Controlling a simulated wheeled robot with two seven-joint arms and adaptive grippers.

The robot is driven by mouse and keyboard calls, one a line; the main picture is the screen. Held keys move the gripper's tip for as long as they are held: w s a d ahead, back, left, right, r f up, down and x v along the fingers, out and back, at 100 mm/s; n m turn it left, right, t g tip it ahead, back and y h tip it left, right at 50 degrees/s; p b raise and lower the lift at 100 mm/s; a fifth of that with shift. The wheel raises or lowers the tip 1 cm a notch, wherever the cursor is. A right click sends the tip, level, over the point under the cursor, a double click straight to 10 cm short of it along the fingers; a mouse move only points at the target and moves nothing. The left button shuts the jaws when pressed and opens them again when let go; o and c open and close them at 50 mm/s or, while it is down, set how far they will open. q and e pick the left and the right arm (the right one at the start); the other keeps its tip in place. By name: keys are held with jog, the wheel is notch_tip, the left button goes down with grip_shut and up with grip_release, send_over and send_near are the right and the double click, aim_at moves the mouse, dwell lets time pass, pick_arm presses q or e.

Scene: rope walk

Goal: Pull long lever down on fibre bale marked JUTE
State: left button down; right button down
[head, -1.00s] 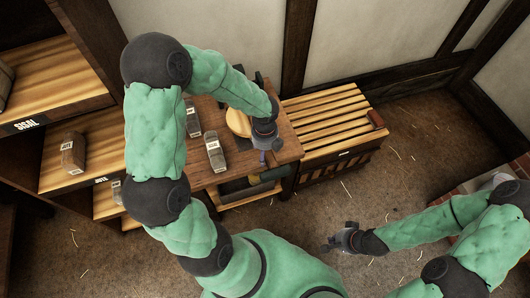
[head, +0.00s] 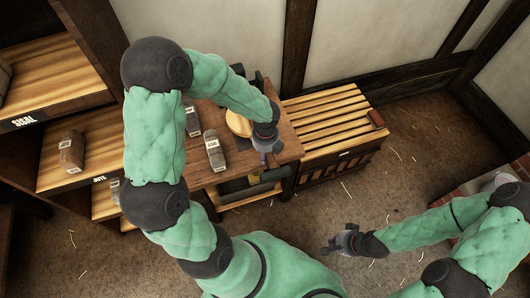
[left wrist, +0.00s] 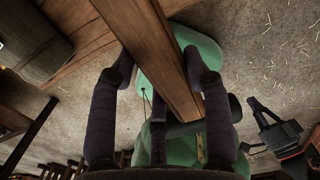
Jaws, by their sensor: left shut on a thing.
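My left gripper (head: 264,143) is at the right end of the wooden table (head: 284,150), mostly hidden behind its own wrist in the head view. In the left wrist view my left gripper (left wrist: 160,65) has its two fingers on either side of a long wooden bar (left wrist: 160,50), and is shut on it. What the bar is fixed to cannot be told. A grey-brown bale (head: 214,152) with a pale label lies on the table; its print is too small to read surely. My right gripper (head: 340,241) is empty above the floor, with its fingers apart.
A slatted wooden chest (head: 325,120) stands right of the table. Shelves (head: 100,150) on the left carry another labelled bale (head: 71,152) and a SISAL sign (head: 23,121). A round pale wooden thing (head: 238,122) is on the table. Open straw-strewn floor (head: 415,155) lies to the right.

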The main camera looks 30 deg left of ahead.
pick_arm(q)
jog(key=shift+s+f, duration=0.15)
jog(key=shift+f, duration=0.15)
jog(key=c, duration=0.7)
grip_release()
jog(key=shift+o, duration=0.7)
jog(key=shift+f, duration=0.1)
jog(key=shift+w+r, duration=0.2)
jog(key=shift+r, duration=0.05)
jog(key=shift+r, duration=0.4)
notch_tip(320, 180, up, 11)
jog(key=shift+s+d, duration=0.25)
